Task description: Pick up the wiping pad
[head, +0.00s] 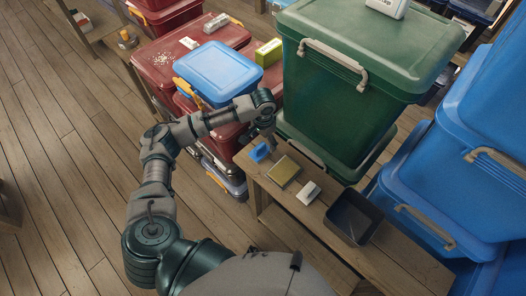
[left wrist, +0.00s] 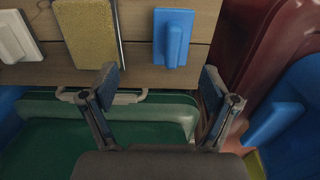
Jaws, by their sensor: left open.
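Three small items lie in a row on the wooden bench: a blue pad with a raised grip (head: 260,152), a yellow pad (head: 284,171) and a white block with a raised grip (head: 308,193). I cannot tell for sure which is the wiping pad. The left wrist view shows the blue one (left wrist: 173,38), the yellow one (left wrist: 90,35) and the white one (left wrist: 16,38). My left gripper (head: 269,138) is above the bench end by the blue pad. In the left wrist view its fingers (left wrist: 160,84) are spread and empty, apart from the blue pad. My right gripper is not in view.
An open dark tray (head: 353,217) stands on the bench (head: 405,254) past the white block. A large green lidded bin (head: 340,95) rises behind the bench. Red bins (head: 175,62) with a blue lidded box (head: 217,70) stand left, blue bins (head: 415,195) right.

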